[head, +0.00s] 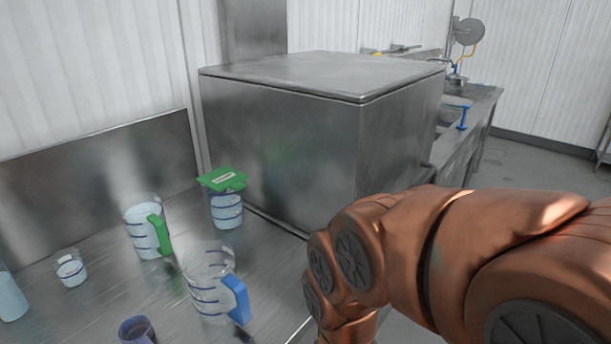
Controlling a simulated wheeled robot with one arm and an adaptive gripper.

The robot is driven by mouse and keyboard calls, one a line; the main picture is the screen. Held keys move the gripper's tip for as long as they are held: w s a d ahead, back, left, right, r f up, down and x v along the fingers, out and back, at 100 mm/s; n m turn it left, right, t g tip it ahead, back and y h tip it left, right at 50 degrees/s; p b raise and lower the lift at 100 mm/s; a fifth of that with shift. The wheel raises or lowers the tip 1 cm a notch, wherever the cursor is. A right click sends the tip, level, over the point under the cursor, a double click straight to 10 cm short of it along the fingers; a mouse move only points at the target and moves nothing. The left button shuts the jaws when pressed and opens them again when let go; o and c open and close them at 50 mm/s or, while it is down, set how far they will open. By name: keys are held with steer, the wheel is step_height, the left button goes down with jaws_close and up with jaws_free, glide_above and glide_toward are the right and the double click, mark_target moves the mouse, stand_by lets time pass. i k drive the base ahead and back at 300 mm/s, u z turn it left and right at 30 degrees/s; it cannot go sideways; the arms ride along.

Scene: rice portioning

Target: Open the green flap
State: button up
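A green flap (223,178) with a pale label lies flat on top of a clear container (227,211) with blue bands. The container stands on the steel counter, close to the left face of a large steel box. The flap looks shut over the container's mouth. My copper-coloured arm comes in from the right and bends down past the bottom edge of the view. My gripper is out of the picture, so its state and what it may hold are hidden.
A jug with a green handle (147,230), a jug with a blue handle (212,285), a small cup (71,270) and a dark blue cup (137,331) stand on the counter (80,318). The large steel box (285,150) blocks the right of the container. A sink area lies behind.

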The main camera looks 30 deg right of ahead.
mark_target(220, 178)
steer(key=z, duration=0.9)
steer(key=k, duration=0.6)
steer(key=u, duration=0.75)
steer(key=i, duration=0.4)
steer(key=k, duration=1.15)
steer(key=u, duration=0.55)
steer(key=i, duration=0.95)
